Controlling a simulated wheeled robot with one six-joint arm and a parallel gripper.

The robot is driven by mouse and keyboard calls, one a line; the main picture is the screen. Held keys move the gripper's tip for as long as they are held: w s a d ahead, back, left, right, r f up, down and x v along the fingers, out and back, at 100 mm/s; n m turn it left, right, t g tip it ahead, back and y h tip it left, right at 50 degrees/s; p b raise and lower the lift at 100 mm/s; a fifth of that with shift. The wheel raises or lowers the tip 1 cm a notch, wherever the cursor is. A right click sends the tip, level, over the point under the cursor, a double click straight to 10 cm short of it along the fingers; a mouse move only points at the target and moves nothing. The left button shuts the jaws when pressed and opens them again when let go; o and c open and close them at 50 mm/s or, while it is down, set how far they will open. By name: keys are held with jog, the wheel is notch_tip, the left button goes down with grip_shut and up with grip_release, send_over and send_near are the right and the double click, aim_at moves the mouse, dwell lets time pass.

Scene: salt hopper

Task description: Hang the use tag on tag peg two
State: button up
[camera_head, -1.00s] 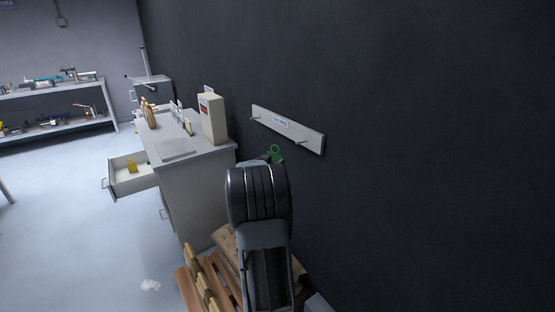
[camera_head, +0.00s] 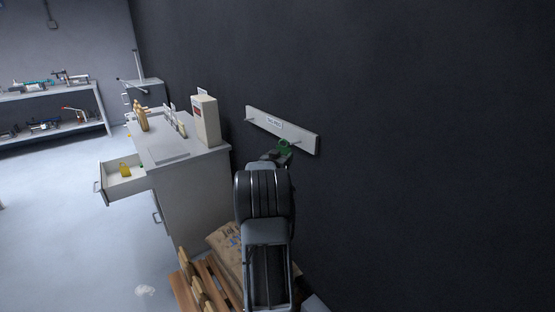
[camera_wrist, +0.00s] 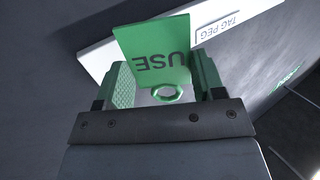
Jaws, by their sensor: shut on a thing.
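My gripper (camera_wrist: 163,88) is shut on the green use tag (camera_wrist: 155,48). The tag has "USE" printed on it, upside down in the wrist view, and a ring (camera_wrist: 167,97) at its edge between the fingers. The head view shows the tag (camera_head: 284,147) in front of the lower edge of a white peg board (camera_head: 265,121) on the dark wall. This board, labelled "TAG PEG", has a left peg (camera_head: 249,120) and a right peg (camera_head: 296,142). The tag appears close to the right peg; I cannot tell whether they touch. The board also shows behind the tag in the wrist view (camera_wrist: 95,57).
A grey cabinet (camera_head: 190,190) with an open drawer (camera_head: 124,177) stands left of the board, with a beige box (camera_head: 206,120) on top. A wooden pallet (camera_head: 188,291) with sacks is below my arm. The wall right of the board is bare.

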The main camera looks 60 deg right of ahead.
jog(key=d, duration=0.1)
jog(key=s+d, duration=0.1)
jog(key=d, duration=0.1)
jog(key=d+f+b, duration=0.1)
jog(key=d, duration=0.1)
jog(key=shift+s+d, duration=0.1)
jog(key=shift+s, duration=0.3)
jog(key=shift+f, duration=0.1)
dwell(0.3)
dwell(0.5)
jog(key=o, duration=1)
jog(key=shift+c, duration=0.2)
jog(key=s+a+b, duration=0.1)
jog(key=s+a, duration=0.1)
jog(key=a, duration=1.1)
jog(key=shift+s+a, duration=0.3)
